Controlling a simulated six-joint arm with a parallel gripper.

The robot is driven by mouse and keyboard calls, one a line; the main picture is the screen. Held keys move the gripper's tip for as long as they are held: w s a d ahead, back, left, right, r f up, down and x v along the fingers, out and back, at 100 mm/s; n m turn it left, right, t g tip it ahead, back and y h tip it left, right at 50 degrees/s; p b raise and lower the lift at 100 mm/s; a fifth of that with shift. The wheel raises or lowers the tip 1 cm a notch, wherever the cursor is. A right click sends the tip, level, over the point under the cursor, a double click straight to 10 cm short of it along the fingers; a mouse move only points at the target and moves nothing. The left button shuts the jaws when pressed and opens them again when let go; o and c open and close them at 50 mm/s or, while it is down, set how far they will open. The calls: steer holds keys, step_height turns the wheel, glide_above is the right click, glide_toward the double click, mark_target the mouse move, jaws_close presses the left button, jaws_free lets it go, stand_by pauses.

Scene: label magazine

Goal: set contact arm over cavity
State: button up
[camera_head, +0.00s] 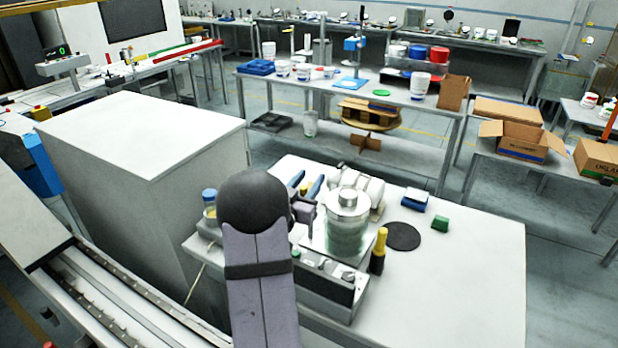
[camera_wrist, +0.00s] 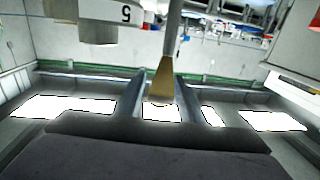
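In the wrist view, a grey shaft with a brass-coloured, flared end (camera_wrist: 161,82) comes down between my fingers; I cannot tell for sure that it is the contact arm. My gripper (camera_wrist: 161,88) shows as two blue-grey fingers, apart, with visible gaps beside the brass end. Behind them is a grey trough (camera_wrist: 70,87) with several bright white patches; I cannot make out the cavity. In the head view, my gripper (camera_head: 306,184) shows as two blue fingers beside the bench machine (camera_head: 330,282), partly behind my dark round joint.
A glass jar with a metal lid (camera_head: 346,232) stands on the bench near my gripper. A yellow-and-black bottle (camera_head: 378,252), black disc (camera_head: 403,236), green block (camera_head: 440,223) and blue box (camera_head: 415,199) are to the right. The bench's right end is clear. A white cabinet (camera_head: 140,130) stands left.

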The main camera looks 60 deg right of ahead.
jaws_close()
